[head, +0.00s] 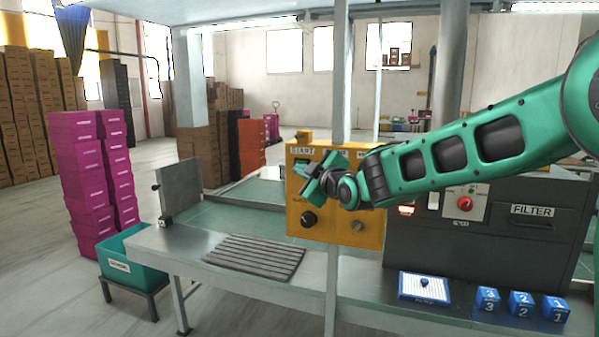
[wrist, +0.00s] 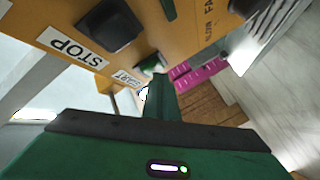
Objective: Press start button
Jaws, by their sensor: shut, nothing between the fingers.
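The yellow control box (head: 350,232) stands on a post above the bench, with a START label (head: 302,150) at its upper left. My gripper (head: 318,178) is shut and empty in front of the box's left part, and it hides part of the face below that label. In the wrist view, the shut green fingers (wrist: 159,82) reach to the start button (wrist: 151,65), a small green button beside the START label (wrist: 127,79). Their tips overlap its edge in the picture; I cannot tell whether they touch it. A STOP label (wrist: 70,46) is farther left.
A black knob (head: 308,219) sits low on the box, and a dark square control (wrist: 110,24) shows near the STOP label. A grey machine with a red button (head: 465,203) stands right. The bench below holds a ribbed mat (head: 254,257) and blue numbered cubes (head: 521,304).

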